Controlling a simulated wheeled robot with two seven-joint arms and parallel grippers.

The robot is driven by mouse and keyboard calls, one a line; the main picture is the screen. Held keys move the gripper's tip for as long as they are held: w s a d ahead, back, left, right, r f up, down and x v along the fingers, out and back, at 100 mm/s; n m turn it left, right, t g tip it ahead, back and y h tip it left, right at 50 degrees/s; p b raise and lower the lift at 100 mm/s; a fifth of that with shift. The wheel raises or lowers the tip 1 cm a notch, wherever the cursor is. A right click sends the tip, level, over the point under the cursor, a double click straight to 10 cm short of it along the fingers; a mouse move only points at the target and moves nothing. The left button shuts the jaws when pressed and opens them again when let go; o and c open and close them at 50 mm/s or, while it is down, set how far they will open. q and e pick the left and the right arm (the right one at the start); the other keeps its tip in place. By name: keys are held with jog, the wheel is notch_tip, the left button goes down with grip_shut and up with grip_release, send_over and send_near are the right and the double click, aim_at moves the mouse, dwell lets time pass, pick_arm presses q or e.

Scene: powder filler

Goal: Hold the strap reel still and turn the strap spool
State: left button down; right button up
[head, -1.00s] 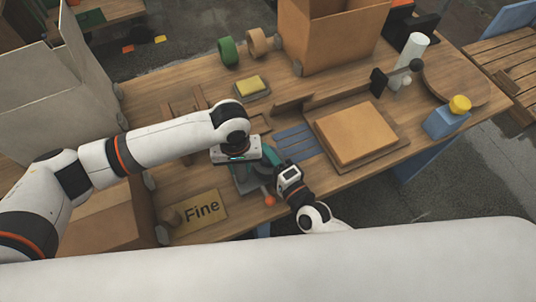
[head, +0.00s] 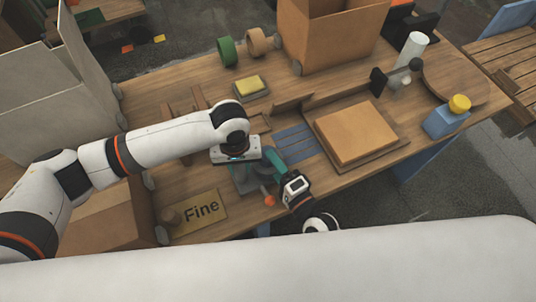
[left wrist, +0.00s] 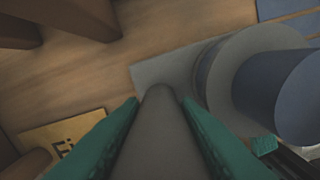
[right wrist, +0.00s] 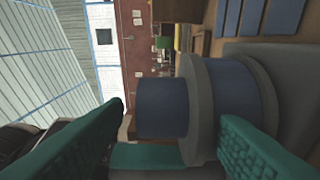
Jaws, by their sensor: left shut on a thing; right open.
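The strap reel's grey base (head: 245,185) stands on the table near its front edge, largely covered by my left gripper in the head view. My left gripper (left wrist: 158,125) is shut on a grey bar (left wrist: 160,135) of the reel. The strap spool (left wrist: 265,75), a blue drum with grey flanges, is right of that bar. In the right wrist view the strap spool (right wrist: 205,100) appears between the spread teal fingers of my right gripper (right wrist: 165,145). The right gripper is open; I cannot tell whether a finger touches the spool. An orange knob (head: 269,201) shows beside the base.
A "Fine" plate (head: 205,210) lies left of the reel. A blue slatted piece (head: 295,143) and a tan block (head: 355,133) on a board lie behind and right. Cartons (head: 330,35) and tape rolls (head: 228,50) stand farther back.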

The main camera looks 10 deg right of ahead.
jog(key=v, duration=0.9)
jog(key=shift+o, duration=0.6)
jog(key=shift+w, duration=0.1)
